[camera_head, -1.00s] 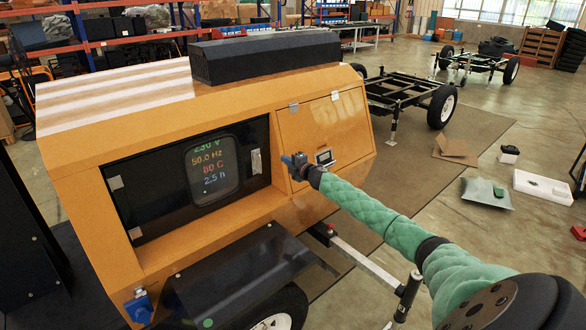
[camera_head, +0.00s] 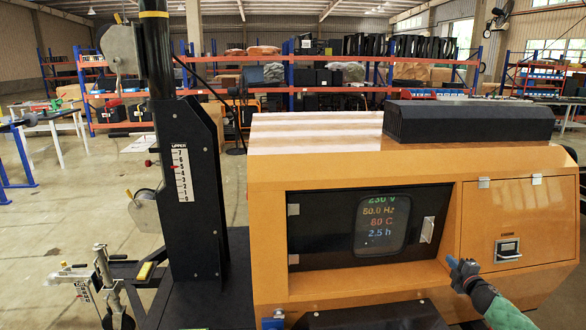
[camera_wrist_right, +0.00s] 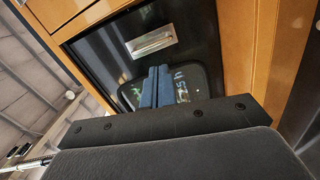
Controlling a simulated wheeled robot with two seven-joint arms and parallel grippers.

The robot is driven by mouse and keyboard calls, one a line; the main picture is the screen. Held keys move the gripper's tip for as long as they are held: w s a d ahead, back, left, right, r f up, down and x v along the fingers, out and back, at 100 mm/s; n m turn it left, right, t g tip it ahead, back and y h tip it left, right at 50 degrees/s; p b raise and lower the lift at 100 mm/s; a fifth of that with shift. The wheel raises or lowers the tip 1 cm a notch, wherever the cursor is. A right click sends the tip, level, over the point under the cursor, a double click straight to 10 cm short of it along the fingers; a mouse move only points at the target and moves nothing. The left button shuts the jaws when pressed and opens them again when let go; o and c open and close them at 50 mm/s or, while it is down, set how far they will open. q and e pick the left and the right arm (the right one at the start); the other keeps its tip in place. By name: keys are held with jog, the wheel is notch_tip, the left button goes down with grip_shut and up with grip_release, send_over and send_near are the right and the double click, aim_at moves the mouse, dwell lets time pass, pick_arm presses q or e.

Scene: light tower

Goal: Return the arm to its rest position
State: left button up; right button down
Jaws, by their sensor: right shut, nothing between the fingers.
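My right arm (camera_head: 503,312), in a green sleeve, comes in at the lower right of the head view. Its right gripper (camera_head: 461,268) is shut and empty in front of the orange generator housing (camera_head: 270,230), just left of the side door's latch (camera_head: 507,250). In the right wrist view the closed blue fingers (camera_wrist_right: 156,88) stand in front of the dark display panel (camera_wrist_right: 105,50). I cannot tell whether they touch anything. The display (camera_head: 382,224) is lit and reads 230 V, 50.0 Hz, 80 C, 2.5 h. My left gripper is not in view.
A black mast (camera_head: 188,190) with an upper scale (camera_head: 182,175) stands left of the housing. A winch wheel (camera_head: 147,212) and a jack (camera_head: 102,275) sit beside it. Shelves (camera_head: 300,75) line the back. Open floor (camera_head: 60,210) lies at the left.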

jog(key=s+a+f+m+g+h, duration=0.1)
jog(key=s+a+f+m+g, duration=0.15)
jog(key=s+a+f, duration=0.4)
jog(key=s+a+f+m+g+h, duration=0.1)
jog(key=s+a+f+m, duration=0.3)
jog(key=s+a, duration=0.55)
jog(key=s+a+f+m+g+h, duration=0.1)
jog(key=s+a+f+m+g, duration=0.15)
jog(key=s+a+f, duration=0.4)
jog(key=s+a+r+m+g+y, duration=0.1)
jog(key=s+a+m+g, duration=0.3)
jog(key=s, duration=0.7)
jog(key=s+a+r+g+y, duration=0.1)
jog(key=s+a+r, duration=0.1)
jog(key=s+a, duration=0.65)
jog(key=s+a+r+m+g+y, duration=0.1)
jog(key=s+a+m+g, duration=0.2)
jog(key=s, duration=0.9)
jog(key=s+a+f, duration=0.1)
jog(key=s+f, duration=0.2)
jog(key=f, duration=2)
jog(key=s+a+f+n+g, duration=0.1)
jog(key=s+f, duration=0.2)
jog(key=f, duration=2)
jog(key=shift+s+a+f+n+g, duration=0.2)
jog(key=shift+a+f+n+g, duration=0.1)
jog(key=shift+a, duration=0.1)
